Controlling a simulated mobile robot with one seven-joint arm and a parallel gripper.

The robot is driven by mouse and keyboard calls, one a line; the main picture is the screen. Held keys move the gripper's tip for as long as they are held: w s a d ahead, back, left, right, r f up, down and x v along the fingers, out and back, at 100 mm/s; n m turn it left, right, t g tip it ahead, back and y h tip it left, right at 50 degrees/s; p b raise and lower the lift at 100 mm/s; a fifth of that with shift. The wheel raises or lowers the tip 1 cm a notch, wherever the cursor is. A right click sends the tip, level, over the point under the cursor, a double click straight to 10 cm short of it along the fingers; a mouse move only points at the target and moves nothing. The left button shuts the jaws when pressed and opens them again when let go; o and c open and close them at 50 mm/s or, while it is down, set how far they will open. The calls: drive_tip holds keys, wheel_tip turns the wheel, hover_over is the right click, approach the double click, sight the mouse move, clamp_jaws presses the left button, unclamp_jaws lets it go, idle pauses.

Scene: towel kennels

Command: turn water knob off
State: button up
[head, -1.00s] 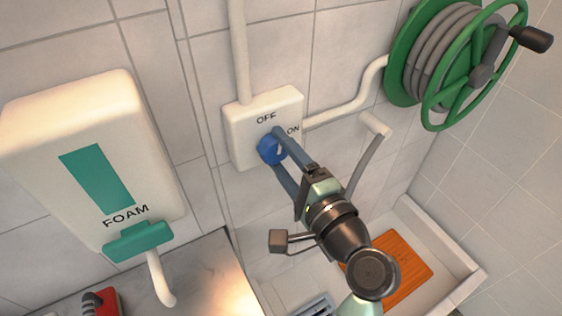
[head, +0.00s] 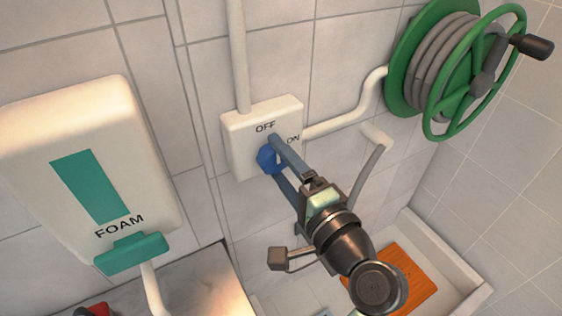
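The water knob (head: 267,158) is a round blue dial on the front of a white wall box (head: 236,125). The box has OFF printed above the knob and ON to its upper right. My gripper (head: 275,155) is at the knob, its two long blue-grey fingers apart. One finger passes the knob's upper right side and the other its lower side, so the knob lies between their tips. The fingers hide part of the knob, and its pointer direction is not clear. I cannot tell whether the fingers press on it.
A white foam dispenser (head: 140,165) with a green lever hangs at the left. A green hose reel (head: 405,65) with a dark crank is at the upper right. White pipes (head: 345,125) join the box. Below are a counter (head: 185,285) and a basin with an orange slatted mat (head: 412,278).

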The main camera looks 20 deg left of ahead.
drive_tip(key=shift+o, duration=0.9)
drive_tip(key=b+v, duration=0.2)
drive_tip(key=v, duration=1.1)
drive_tip(key=shift+r, duration=0.1)
drive_tip(key=w+r+n+t+h, duration=0.3)
drive_tip(key=w+r, duration=0.1)
drive_tip(key=r, duration=0.4)
drive_tip(key=w+r+n+t+h, duration=0.2)
drive_tip(key=w+r+t+h, duration=0.1)
drive_tip(key=r, duration=0.6)
drive_tip(key=s+r+n+t+h, duration=0.2)
drive_tip(key=s+r+t+h, duration=0.1)
drive_tip(key=r, duration=0.7)
drive_tip(key=s+d+r+n+t+h+p, duration=0.1)
drive_tip(key=s+r+t+h, duration=0.2)
drive_tip(key=r, duration=0.7)
drive_tip(key=s+t, duration=0.2)
drive_tip(key=shift+s+d+n+t+h, duration=0.15)
drive_tip(key=shift+s+n+t+h, duration=0.15)
drive_tip(key=shift+s+n+h, duration=0.1)
